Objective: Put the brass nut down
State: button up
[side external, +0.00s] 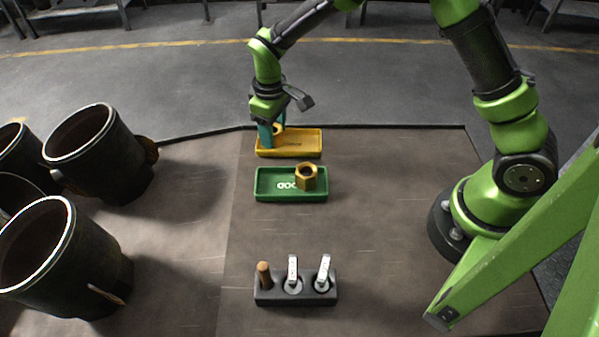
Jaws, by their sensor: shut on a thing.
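My gripper (271,134) has teal fingers pointing down at the left end of the yellow tray (300,153). It is shut on a brass nut (279,128), which shows only in part between and behind the fingers. I cannot tell whether this nut touches the tray floor. A second brass nut (306,178), hexagonal with a dark hole, sits in the right part of the green tray (262,196), nearer the camera.
A dark holder block (267,299) with a wooden peg (264,274) and two metal levers stands at the front. Large dark cylinders (75,250) stand at the left. The bench between the green tray and the block is clear.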

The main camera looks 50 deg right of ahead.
jog(key=shift+s+f, duration=0.1)
jog(key=shift+f, duration=0.85)
jog(key=o, duration=1.4)
notch_tip(320, 180, up, 14)
jog(key=shift+f, duration=0.25)
jog(key=s+d+r+m+t+y, duration=0.25)
jog(key=s+d+r+m, duration=0.2)
jog(key=s+r, duration=0.55)
jog(key=shift+s+d+r+m+t+h, duration=0.1)
jog(key=shift+s+d+m+t, duration=0.6)
jog(key=shift+s, duration=1.1)
jog(key=shift+s+d+r+m+t+h, duration=0.15)
jog(key=shift+s+m+t, duration=0.5)
jog(key=shift+s, duration=1.2)
jog(key=shift+s+d+r+m+t, duration=0.1)
jog(key=shift+s+d+m+t, duration=0.35)
jog(key=shift+s+t, duration=0.95)
